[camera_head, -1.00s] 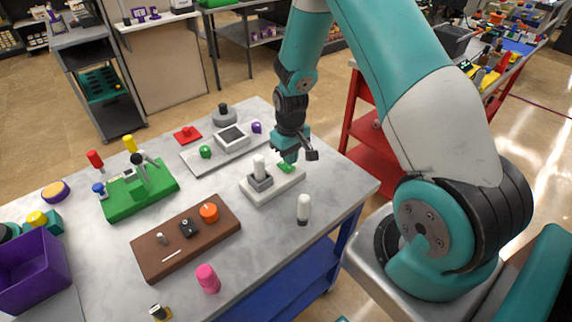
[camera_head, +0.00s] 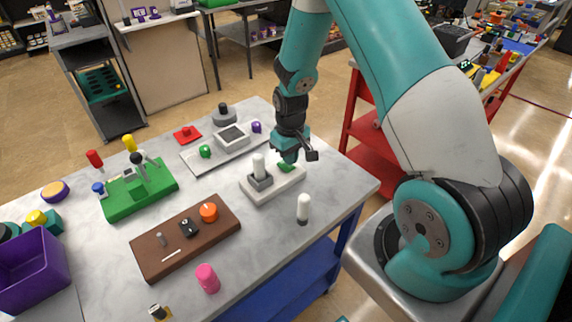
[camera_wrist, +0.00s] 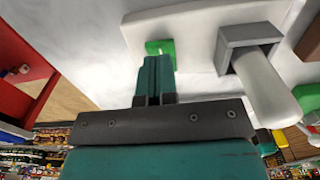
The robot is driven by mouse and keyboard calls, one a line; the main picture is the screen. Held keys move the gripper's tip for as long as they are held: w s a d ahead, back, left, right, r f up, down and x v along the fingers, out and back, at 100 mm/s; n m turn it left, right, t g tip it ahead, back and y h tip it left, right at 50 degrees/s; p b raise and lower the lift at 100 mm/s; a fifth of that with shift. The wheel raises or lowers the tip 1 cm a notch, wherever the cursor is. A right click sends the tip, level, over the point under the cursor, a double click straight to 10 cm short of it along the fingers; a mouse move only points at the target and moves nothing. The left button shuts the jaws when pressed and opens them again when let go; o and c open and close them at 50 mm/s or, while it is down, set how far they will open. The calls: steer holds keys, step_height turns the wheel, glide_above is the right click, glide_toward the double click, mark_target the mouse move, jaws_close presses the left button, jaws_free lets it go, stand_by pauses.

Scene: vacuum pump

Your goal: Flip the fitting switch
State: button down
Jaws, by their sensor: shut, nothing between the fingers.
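A small green switch (camera_head: 286,168) sits on a white base plate (camera_head: 283,188) near the right side of the table. Next to it on the plate stands a white cylinder (camera_head: 258,163) in a grey square block (camera_head: 260,181). My gripper (camera_head: 287,158) is shut and empty, pointing down at the green switch. In the wrist view, the closed fingers (camera_wrist: 155,72) are right over the green switch (camera_wrist: 160,46) and hide part of it. I cannot tell whether they touch. The white cylinder (camera_wrist: 265,88) shows to the right of the fingers.
A separate white cylinder (camera_head: 303,208) stands near the table's right edge. A brown board (camera_head: 160,257) with an orange knob (camera_head: 208,211), a pink cylinder (camera_head: 207,278) and a green fixture (camera_head: 118,207) are further left. A grey plate (camera_head: 197,163) lies behind.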

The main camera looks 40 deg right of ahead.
mark_target(289, 167)
steer(key=shift+f+b, duration=0.85)
steer(key=shift+f, duration=0.35)
stand_by(0.3)
steer(key=shift+r, duration=0.15)
steer(key=shift+r+p, duration=2.75)
steer(key=shift+r, duration=0.7)
